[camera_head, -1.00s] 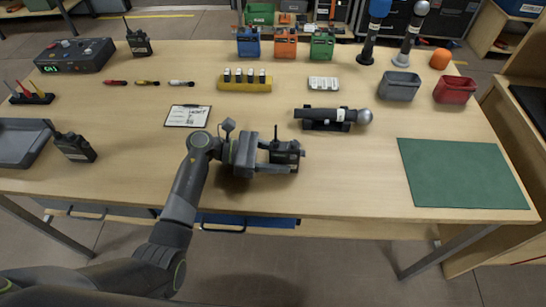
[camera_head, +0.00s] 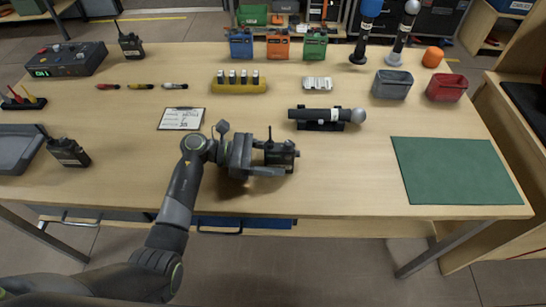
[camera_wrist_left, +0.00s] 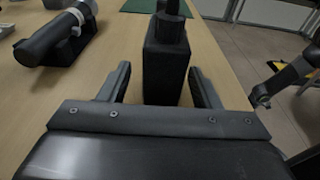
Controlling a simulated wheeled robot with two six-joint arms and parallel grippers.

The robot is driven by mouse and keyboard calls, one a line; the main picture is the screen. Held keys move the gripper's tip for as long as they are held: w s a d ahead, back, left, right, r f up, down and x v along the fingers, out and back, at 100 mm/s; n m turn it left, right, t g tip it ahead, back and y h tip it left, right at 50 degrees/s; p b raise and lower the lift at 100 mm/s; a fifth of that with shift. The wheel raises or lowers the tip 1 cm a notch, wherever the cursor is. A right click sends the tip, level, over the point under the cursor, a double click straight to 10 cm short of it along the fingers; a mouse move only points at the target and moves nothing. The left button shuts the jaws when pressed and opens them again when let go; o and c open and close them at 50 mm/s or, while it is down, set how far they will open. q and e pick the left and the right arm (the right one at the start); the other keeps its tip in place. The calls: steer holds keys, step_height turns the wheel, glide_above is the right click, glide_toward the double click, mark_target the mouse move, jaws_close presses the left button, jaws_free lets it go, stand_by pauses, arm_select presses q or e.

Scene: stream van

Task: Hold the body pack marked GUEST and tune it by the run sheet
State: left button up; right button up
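A dark body pack (camera_head: 281,155) with a stub antenna stands upright at the table's near middle; no GUEST marking is readable on it. My left gripper (camera_head: 268,160) reaches it from the left. In the left wrist view the pack (camera_wrist_left: 166,70) stands between the two open fingers (camera_wrist_left: 160,88), with a gap visible on each side. Two more dark packs stand at the far left (camera_head: 131,45) and near left (camera_head: 68,152). A clipboard with a printed sheet (camera_head: 181,118), too small to read, lies left of centre. My right gripper is not seen.
A microphone (camera_head: 325,114) lies on a cradle behind the pack. A green mat (camera_head: 455,170) lies at right; grey (camera_head: 393,85) and red (camera_head: 446,88) bins stand behind it. A yellow battery holder (camera_head: 239,87) and a console (camera_head: 67,60) stand farther back. Table right of the pack is clear.

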arm_select(q)
steer(key=shift+a, duration=0.1)
steer(key=a, duration=0.4)
steer(key=a+r, duration=0.1)
steer(key=a, duration=0.6)
steer(key=shift+a+r, duration=0.4)
